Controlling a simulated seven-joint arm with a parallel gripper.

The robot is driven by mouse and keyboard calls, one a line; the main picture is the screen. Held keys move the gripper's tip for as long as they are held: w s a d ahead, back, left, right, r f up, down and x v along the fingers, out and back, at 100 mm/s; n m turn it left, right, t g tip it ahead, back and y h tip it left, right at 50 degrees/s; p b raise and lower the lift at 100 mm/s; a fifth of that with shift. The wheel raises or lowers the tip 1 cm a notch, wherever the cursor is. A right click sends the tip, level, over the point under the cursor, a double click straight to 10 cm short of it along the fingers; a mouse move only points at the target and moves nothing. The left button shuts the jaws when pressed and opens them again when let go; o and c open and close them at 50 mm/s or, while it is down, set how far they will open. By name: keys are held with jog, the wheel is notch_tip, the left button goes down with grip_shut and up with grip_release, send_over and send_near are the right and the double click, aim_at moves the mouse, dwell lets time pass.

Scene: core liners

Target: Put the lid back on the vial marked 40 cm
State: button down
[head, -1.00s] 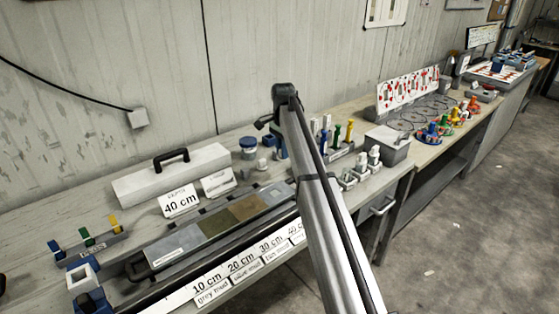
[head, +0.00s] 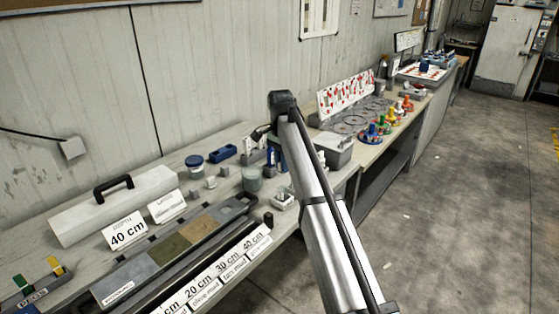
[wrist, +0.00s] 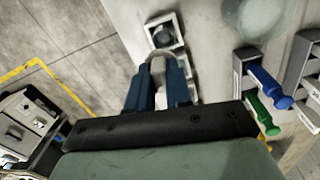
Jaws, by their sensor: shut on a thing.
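In the wrist view my gripper (wrist: 158,82) has its two blue fingers closed on a pale grey rounded thing (wrist: 157,62); I cannot tell whether it is the lid. Just beyond it is a square white holder (wrist: 164,33) with a dark round opening. In the head view my arm hides most of the gripper. A small white tray (head: 283,201) with something upright in it stands beside my arm. A "40 cm" depth card (head: 126,232) stands at the left, and another "40 cm" label (head: 256,240) is on the front strip. No vial can be read as marked 40 cm.
A core liner (head: 175,243) lies along the bench behind the label strip. A translucent jar (head: 252,180) and a blue-lidded jar (head: 194,167) stand farther back. In the wrist view, blue (wrist: 268,82) and green (wrist: 262,112) handled tools sit in a rack at the right.

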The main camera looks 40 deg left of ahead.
notch_tip(320, 180, down, 6)
dwell(0.8)
jog(key=shift+f, duration=0.25)
dwell(1.9)
jog(key=shift+c, duration=2.4)
grip_release()
jog(key=shift+r, duration=0.15)
jog(key=shift+r, duration=3.35)
grip_shut()
